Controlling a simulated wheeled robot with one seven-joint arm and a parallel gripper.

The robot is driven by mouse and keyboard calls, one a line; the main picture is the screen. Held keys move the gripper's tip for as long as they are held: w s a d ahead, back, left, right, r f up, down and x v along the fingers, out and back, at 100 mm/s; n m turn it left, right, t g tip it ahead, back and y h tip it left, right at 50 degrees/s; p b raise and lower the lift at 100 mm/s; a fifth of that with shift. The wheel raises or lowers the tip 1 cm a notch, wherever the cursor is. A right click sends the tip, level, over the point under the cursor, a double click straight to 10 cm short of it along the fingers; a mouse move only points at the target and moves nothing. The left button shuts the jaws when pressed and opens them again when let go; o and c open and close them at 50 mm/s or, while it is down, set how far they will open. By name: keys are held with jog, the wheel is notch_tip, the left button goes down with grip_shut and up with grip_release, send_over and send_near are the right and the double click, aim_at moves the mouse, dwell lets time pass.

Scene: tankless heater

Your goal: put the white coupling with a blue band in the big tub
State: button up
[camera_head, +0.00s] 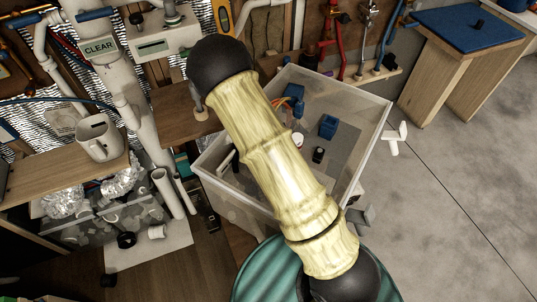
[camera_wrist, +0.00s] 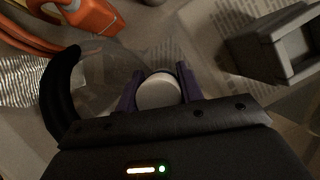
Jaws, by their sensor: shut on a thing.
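In the wrist view, my gripper (camera_wrist: 160,88) is shut, its purple fingers on either side of a round white piece (camera_wrist: 158,92), seen end-on. It looks like the white coupling; no blue band can be made out from this angle. In the head view, the big tub (camera_head: 345,97) is a large pale see-through bin at the centre. My pale yellow-sleeved arm crosses in front of it and covers part of its inside. I cannot make out my gripper or the held piece in the head view, so their place relative to the tub cannot be told there.
Inside the tub are a blue box (camera_head: 328,126) and other small items. A mug (camera_head: 100,138) stands on the left shelf. A white fitting (camera_head: 395,138) is right of the tub. The wrist view shows an orange tool (camera_wrist: 92,14) and a grey box-like thing (camera_wrist: 270,45).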

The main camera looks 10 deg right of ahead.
jog(key=shift+f, duration=0.1)
jog(key=o, duration=1.2)
jog(key=shift+o, duration=0.2)
jog(key=v, duration=1.7)
jog(key=shift+p, duration=0.4)
jog(key=shift+s, duration=0.1)
